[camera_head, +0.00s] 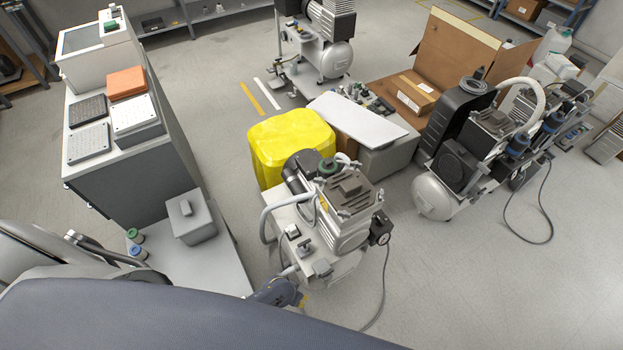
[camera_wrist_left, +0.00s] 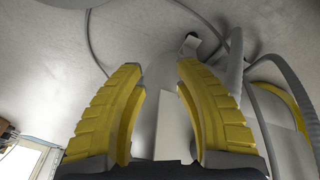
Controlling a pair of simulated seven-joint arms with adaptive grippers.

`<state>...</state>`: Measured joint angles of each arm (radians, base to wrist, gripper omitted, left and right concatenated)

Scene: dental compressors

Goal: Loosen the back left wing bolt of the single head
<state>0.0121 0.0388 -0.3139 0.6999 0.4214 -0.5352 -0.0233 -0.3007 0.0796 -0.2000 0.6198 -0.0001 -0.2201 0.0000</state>
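The compressor in the front middle carries a ribbed head (camera_head: 350,192) with a small raised block on top. It is probably the single head. Its wing bolts are too small to tell apart. A grey arm end with a yellow tip (camera_head: 303,299), probably my left gripper, is low at the compressor's front left, mostly hidden by my own body. In the left wrist view my left gripper (camera_wrist_left: 160,68) has two yellow fingers apart, with nothing visibly held between them. A pale surface and a grey hose (camera_wrist_left: 233,65) lie beyond them. My right gripper is not in view.
A yellow-covered box (camera_head: 290,140) stands just behind the compressor. A cabinet (camera_head: 140,185) is at the left, with a grey box (camera_head: 192,220) on a low surface beside it. Another compressor (camera_head: 445,185) stands at the right. Floor right of the front compressor is mostly clear, apart from a cable.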

